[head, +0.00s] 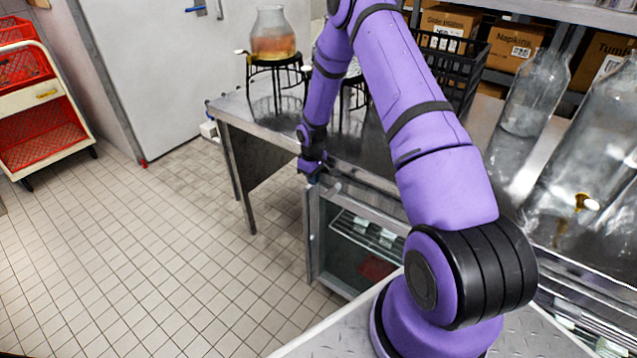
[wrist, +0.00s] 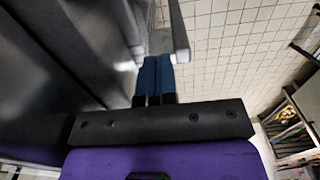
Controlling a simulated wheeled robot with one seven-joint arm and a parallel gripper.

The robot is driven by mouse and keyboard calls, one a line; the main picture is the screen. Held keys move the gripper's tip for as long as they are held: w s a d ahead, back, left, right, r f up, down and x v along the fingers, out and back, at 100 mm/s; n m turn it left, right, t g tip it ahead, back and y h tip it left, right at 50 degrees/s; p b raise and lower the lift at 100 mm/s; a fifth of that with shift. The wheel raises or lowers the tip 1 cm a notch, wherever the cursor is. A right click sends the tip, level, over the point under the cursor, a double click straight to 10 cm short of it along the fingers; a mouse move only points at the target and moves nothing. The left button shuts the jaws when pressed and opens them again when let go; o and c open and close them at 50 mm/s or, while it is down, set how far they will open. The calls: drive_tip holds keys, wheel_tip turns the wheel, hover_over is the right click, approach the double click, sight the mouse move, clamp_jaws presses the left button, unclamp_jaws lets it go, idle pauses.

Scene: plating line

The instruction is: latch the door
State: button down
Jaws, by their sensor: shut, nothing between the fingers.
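A low steel cabinet under the counter stands open in the head view, with a wire shelf inside (head: 368,232). Its grey door (head: 311,240) is swung outward, seen nearly edge-on. My gripper (head: 313,177) is at the top of this door, close to the counter's front edge. In the wrist view its blue fingers (wrist: 155,80) are together and empty. A grey upright edge, likely the door (wrist: 180,30), is just right of the fingertips; I cannot tell whether they touch. No latch on this door can be made out.
A large white door (head: 150,70) with a blue handle (head: 197,9) stands at the back. Glass dispensers (head: 533,95) and a black crate (head: 455,60) are on the counter. A red-crate cart (head: 40,110) stands left. The tiled floor (head: 150,250) is clear.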

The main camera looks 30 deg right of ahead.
drive_tip(key=w+a+r, duration=0.1)
drive_tip(key=w+r, duration=0.2)
drive_tip(key=r, duration=0.6)
drive_tip(key=shift+w+a+r, duration=0.15)
drive_tip(key=shift+w+r, duration=0.05)
drive_tip(key=shift+r, duration=0.15)
